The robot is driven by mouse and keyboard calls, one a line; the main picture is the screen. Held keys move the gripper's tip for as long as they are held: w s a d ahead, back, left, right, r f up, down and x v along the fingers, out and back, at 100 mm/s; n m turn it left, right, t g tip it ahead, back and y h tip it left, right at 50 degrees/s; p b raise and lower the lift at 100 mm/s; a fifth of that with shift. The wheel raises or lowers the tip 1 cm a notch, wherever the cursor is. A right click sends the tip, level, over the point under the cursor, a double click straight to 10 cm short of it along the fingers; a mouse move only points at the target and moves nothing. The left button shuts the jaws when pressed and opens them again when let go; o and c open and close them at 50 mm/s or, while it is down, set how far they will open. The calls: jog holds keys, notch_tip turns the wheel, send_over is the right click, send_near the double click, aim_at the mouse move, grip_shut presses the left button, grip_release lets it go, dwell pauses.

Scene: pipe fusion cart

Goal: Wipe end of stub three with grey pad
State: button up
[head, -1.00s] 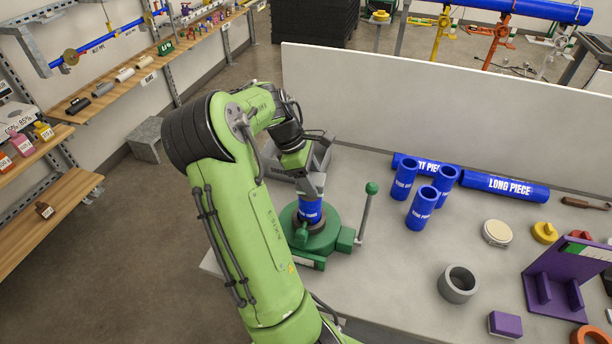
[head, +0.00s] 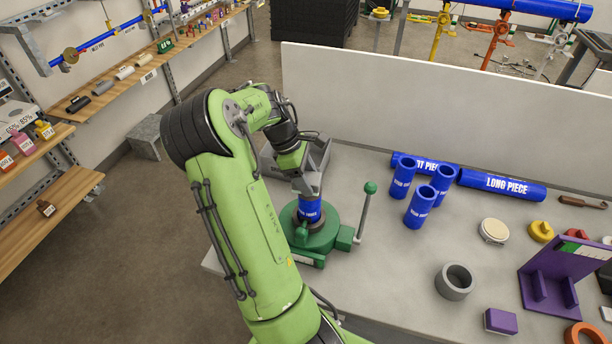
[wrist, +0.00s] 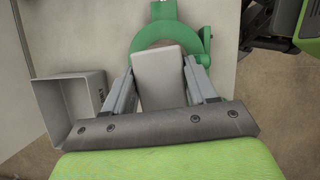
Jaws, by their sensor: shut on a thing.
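A blue stub (head: 310,209) stands upright in the green clamp (head: 316,240); its white label is too small to read. The clamp also shows in the wrist view (wrist: 167,14). My gripper (head: 309,188) is right above this stub, pointing down. In the wrist view my gripper (wrist: 161,72) is shut on the grey pad (wrist: 160,76), a pale flat-faced block between the fingers. The pad hides the stub's top there, so I cannot tell whether they touch. Several other stubs stand apart on the bench: one (head: 403,178), another (head: 443,184) and a front one (head: 420,210).
A grey open bin (head: 318,160) stands behind the clamp; it also shows in the wrist view (wrist: 72,105). The clamp's lever (head: 364,212) rises at its right. Long blue pipes (head: 502,184) lie along the back panel (head: 430,110). A grey ring (head: 455,282) and purple stand (head: 552,275) are right.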

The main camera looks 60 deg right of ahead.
jog(key=shift+s+d, duration=0.2)
jog(key=shift+s, duration=0.4)
jog(key=shift+s+d, duration=0.15)
jog(key=shift+s, duration=0.4)
jog(key=shift+w+a+p, duration=0.25)
jog(key=shift+w+p, duration=0.1)
jog(key=shift+w, duration=0.4)
jog(key=shift+w+a+p, duration=0.2)
jog(key=shift+w+p, duration=0.15)
jog(key=shift+w, duration=0.4)
jog(key=shift+s+d, duration=0.2)
jog(key=shift+s, duration=0.55)
notch_tip(320, 180, up, 3)
jog(key=p, duration=0.3)
jog(key=shift+r, duration=2.05)
jog(key=shift+s, duration=0.1)
jog(key=s+d, duration=0.1)
jog(key=s, duration=0.6)
jog(key=shift+s+d, duration=0.15)
jog(key=shift+s, duration=0.2)
